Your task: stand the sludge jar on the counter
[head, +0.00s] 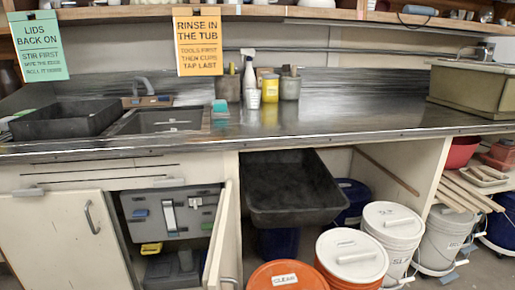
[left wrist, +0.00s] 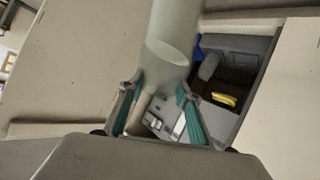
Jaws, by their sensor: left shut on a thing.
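My left gripper (left wrist: 157,104) shows in the left wrist view, its teal-padded fingers shut on a pale grey-green, smooth cylindrical thing, which I take to be the sludge jar (left wrist: 175,30). The jar runs from between the fingers up past the top edge of that view, so its far end is cut off. No label shows on it. The open sink cabinet lies behind it. The dark counter (head: 350,112) spans the head view. Neither gripper nor the held jar shows in the head view. My right gripper is in neither view.
A black tub (head: 65,120) and the sink (head: 165,121) occupy the counter's left. Bottles and cups, including a yellow one (head: 270,88), stand at centre back; a large bin (head: 470,90) stands right. The counter between is clear. A cabinet door (head: 217,245) stands open below.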

